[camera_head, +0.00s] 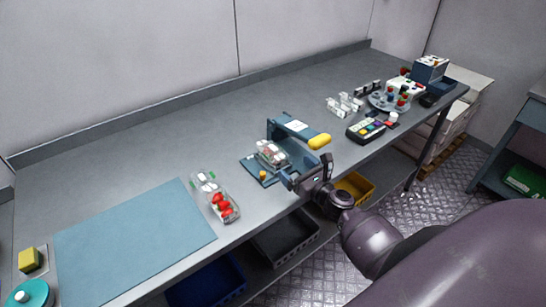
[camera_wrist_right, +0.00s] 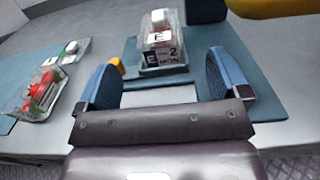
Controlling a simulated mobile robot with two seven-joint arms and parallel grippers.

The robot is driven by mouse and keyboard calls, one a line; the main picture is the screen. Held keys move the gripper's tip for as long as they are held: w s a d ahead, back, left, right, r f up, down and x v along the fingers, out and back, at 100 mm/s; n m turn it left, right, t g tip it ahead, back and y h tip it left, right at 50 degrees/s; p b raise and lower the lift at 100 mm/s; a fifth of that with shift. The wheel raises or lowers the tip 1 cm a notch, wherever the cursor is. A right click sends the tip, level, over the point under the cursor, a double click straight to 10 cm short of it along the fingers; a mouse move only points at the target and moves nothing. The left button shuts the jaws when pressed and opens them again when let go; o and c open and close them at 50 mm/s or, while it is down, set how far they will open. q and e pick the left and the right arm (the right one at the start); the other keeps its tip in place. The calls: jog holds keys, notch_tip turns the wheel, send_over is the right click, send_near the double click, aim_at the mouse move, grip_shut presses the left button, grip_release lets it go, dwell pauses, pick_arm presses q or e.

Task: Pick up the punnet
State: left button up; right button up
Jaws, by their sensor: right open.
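A clear punnet (camera_head: 269,153) with white and reddish contents sits on a small blue-grey mat at the middle of the bench. In the right wrist view this punnet (camera_wrist_right: 162,42) is straight ahead, beyond the fingertips, with printed black-and-white faces below it. My right gripper (camera_head: 292,170) is at the bench's front edge. Its blue fingers (camera_wrist_right: 165,78) are spread on either side of the line to the punnet, with nothing between them. A second clear punnet with red berries (camera_head: 224,208) lies to the left; it also shows in the right wrist view (camera_wrist_right: 40,97). My left gripper is out of view.
A blue stand with a yellow part (camera_head: 319,141) rises just right and behind the punnet. A large blue mat (camera_head: 130,240) covers the left bench. A keypad device (camera_head: 366,130) and a round tray (camera_head: 389,103) stand to the right. Crates sit below the bench.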

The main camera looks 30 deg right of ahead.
aim_at(276, 153)
jog(key=shift+w+a+f, duration=0.1)
jog(key=shift+w, duration=1.15)
jog(key=shift+w+a+f, duration=0.15)
jog(key=shift+w, duration=1.1)
jog(key=shift+w+a+f, duration=0.1)
jog(key=shift+w, duration=1.15)
jog(key=c, duration=1.1)
jog(key=shift+o, duration=0.2)
jog(key=shift+r, duration=0.1)
